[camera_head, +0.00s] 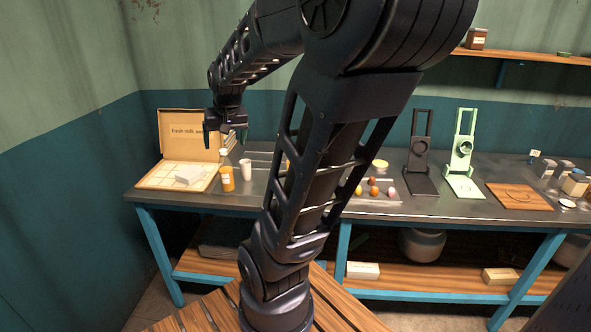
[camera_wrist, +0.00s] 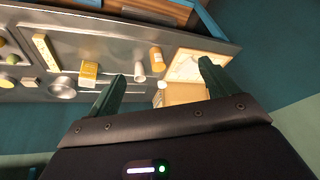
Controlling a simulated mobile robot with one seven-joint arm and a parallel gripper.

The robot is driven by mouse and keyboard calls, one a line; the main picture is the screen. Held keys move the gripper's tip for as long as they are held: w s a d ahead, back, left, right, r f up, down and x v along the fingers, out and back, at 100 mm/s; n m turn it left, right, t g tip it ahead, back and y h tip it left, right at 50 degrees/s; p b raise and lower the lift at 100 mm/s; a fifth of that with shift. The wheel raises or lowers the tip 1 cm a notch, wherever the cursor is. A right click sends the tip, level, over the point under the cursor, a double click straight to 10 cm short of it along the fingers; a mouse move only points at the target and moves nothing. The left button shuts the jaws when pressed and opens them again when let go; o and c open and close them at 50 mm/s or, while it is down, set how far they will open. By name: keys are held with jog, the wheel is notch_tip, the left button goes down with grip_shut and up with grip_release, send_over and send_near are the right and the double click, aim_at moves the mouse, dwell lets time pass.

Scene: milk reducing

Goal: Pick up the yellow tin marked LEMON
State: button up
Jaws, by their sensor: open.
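A yellow tin (camera_wrist: 88,70) with a pale label stands on the metal worktop in the wrist view, left of my gripper's fingers; its lettering is too small to read. In the head view my arm hides most of that part of the worktop, and I cannot make out the tin there. My gripper (camera_head: 225,139) is open and empty, pointing down above the left end of the worktop. Its two fingers also show in the wrist view (camera_wrist: 163,70), apart with nothing gripped between them.
An orange bottle (camera_head: 227,180) and a white cup (camera_head: 246,170) stand below my gripper. An open case (camera_head: 163,179) lies at the worktop's left end. A metal bowl (camera_wrist: 62,88) is close to the yellow tin. Black (camera_head: 419,182) and green (camera_head: 463,186) stands are farther right.

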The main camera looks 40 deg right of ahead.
jog(key=w+d+f+m+g+h, duration=0.1)
jog(key=w+d+f+m, duration=0.35)
jog(key=d, duration=0.75)
jog(key=w+d+f+m+h, duration=0.1)
jog(key=w+d+f+m, duration=0.1)
jog(key=w+d+f, duration=0.8)
jog(key=s+d+f+m+g+h, duration=0.1)
jog(key=s+d+f+m, duration=0.2)
jog(key=d, duration=0.9)
jog(key=shift+n, duration=0.55)
jog(key=shift+s+x, duration=0.15)
jog(key=shift+x, duration=2.85)
jog(key=shift+s+x, duration=0.15)
jog(key=shift+x, duration=2.85)
jog(key=shift+d+h, duration=0.1)
jog(key=shift+h, duration=0.2)
jog(key=shift+c, duration=0.3)
jog(key=c, duration=1.3)
jog(key=shift+r, duration=0.1)
